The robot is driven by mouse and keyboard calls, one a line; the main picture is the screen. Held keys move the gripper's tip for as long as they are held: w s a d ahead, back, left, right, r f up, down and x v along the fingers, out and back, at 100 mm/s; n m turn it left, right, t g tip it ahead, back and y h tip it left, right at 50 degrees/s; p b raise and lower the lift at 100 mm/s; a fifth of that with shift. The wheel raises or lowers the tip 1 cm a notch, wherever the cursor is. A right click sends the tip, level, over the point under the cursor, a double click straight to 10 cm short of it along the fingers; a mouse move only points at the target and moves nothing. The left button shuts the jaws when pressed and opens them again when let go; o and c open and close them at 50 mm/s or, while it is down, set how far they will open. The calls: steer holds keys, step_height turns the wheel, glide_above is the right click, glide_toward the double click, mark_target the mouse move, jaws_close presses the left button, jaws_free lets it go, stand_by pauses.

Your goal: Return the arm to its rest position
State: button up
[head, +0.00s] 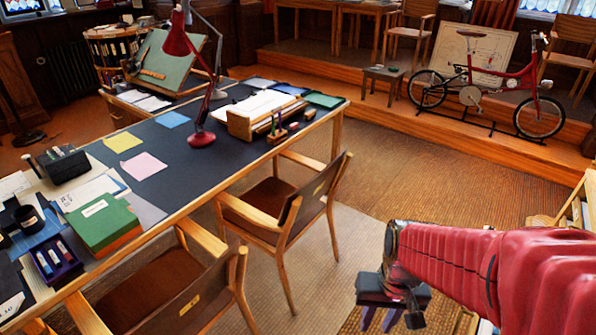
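My arm (450,255), in a red sleeve, reaches in from the right edge of the head view. My gripper (379,321) hangs at its end, pointing down over the floor at the lower right. Its two dark purple fingers show a gap between them, with nothing visible in it. The gripper is apart from the table and chairs. The fingertips are small in the picture.
A long dark-topped table (215,150) with papers, folders and a red lamp (201,138) stands at left. Wooden chairs (285,210) stand along its near side. A red bicycle (485,85) stands on a step behind. A shelf (578,208) is at right. Carpet (400,170) between is clear.

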step_height(320, 180, up, 17)
steer(key=s+n+t, duration=0.1)
steer(key=s+t, duration=0.1)
steer(key=t, duration=0.3)
steer(key=shift+s+a+f+h, duration=0.2)
steer(key=shift+s+a+h, duration=0.1)
steer(key=shift+a, duration=0.15)
